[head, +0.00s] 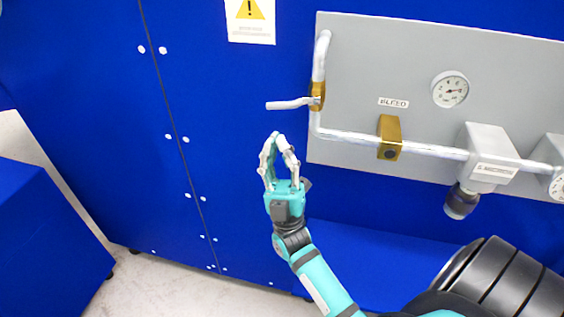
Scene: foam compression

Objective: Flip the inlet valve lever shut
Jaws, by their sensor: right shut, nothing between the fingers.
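The inlet valve lever (290,104) is a silver handle that sticks out to the left, roughly level, from a brass valve body (317,96) on a vertical silver pipe. The valve sits at the left edge of a grey panel (360,60). My right gripper (277,138) is below the lever, with its fingertips together and pointing up. It holds nothing and appears apart from the lever; the exact depth gap is hard to tell. My left gripper is not in view.
A brass block labelled bleed above (389,138), a round pressure gauge (450,89) and a grey regulator with a dark knob (461,202) lie to the right along the pipe. A blue cabinet wall (90,100) stands behind. Space left of the lever is clear.

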